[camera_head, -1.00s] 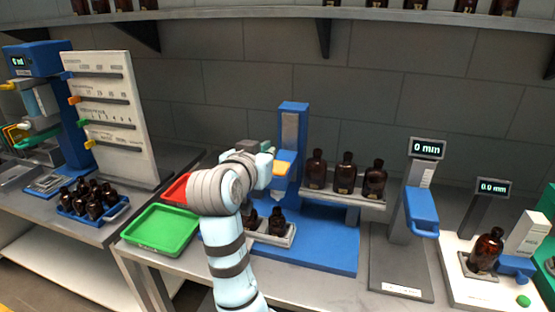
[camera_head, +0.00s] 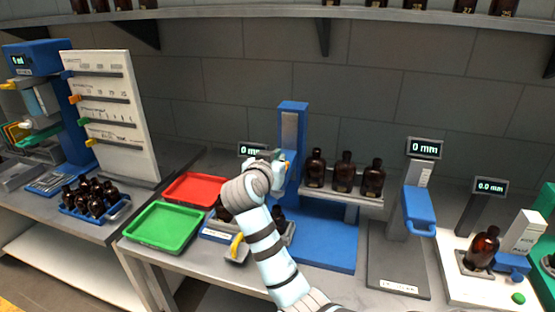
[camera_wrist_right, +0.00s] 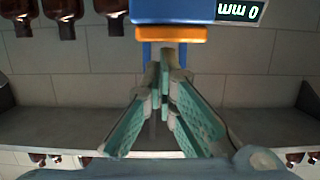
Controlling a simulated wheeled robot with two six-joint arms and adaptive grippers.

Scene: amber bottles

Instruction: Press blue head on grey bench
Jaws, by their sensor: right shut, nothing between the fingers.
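A blue head (camera_head: 291,170) with an orange edge sits on the upright blue column of a press on the grey bench (camera_head: 190,264). My arm partly hides it in the head view. In the wrist view the blue head (camera_wrist_right: 175,10) and its orange strip (camera_wrist_right: 170,34) lie just beyond my fingertips. My right gripper (camera_head: 270,157) is beside the head, shut and empty. In the wrist view its pale green fingers (camera_wrist_right: 165,72) meet near the orange strip; I cannot tell whether they touch it. A partly hidden display (camera_head: 251,149) beside the column shows 0. My left gripper is out of view.
Three amber bottles (camera_head: 344,173) stand on a rack right of the column. Another blue-handled device (camera_head: 419,208) reads 0 mm. A red tray (camera_head: 195,188) and a green tray (camera_head: 163,228) lie left of my arm. A yellow handle (camera_head: 237,246) stands near the front.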

